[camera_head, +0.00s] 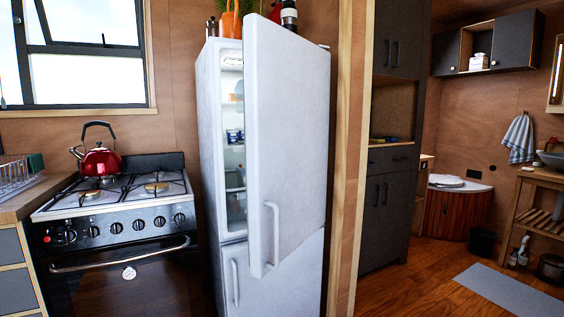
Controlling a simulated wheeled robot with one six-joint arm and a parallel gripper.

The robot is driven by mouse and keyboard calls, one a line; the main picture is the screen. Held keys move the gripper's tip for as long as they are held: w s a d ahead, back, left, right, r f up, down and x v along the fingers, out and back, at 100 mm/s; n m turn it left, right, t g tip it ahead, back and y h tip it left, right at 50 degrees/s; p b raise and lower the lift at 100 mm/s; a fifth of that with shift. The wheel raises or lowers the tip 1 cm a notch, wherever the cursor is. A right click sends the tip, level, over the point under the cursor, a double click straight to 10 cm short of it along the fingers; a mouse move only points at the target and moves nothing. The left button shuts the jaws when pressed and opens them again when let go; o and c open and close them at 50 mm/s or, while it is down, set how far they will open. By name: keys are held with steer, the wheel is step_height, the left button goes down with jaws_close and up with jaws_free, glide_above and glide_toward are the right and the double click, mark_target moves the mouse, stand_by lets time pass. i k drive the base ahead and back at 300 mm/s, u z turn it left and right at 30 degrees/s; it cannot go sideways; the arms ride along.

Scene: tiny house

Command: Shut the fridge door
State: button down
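The white fridge (209,150) stands in the middle of the view. Its upper door (288,140) is partly open, swung out toward me with its hinge side on the right. The long vertical door handle (273,235) is at the lower left of that door. Through the gap on the left, lit shelves with several items (235,140) show. The lower door (280,283) with its own handle (234,283) appears shut. My gripper is not in view.
A stove (120,225) with a red kettle (100,158) stands left of the fridge. A wooden wall edge (346,170) rises close to its right. Orange items and a dark bottle (289,15) stand on top of the fridge. Wooden floor (420,285) is open at the right.

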mark_target(287, 76)
steer(key=z, duration=0.35)
steer(key=k, duration=0.25)
steer(key=u, duration=1.15)
steer(key=i, duration=0.95)
steer(key=z, duration=0.05)
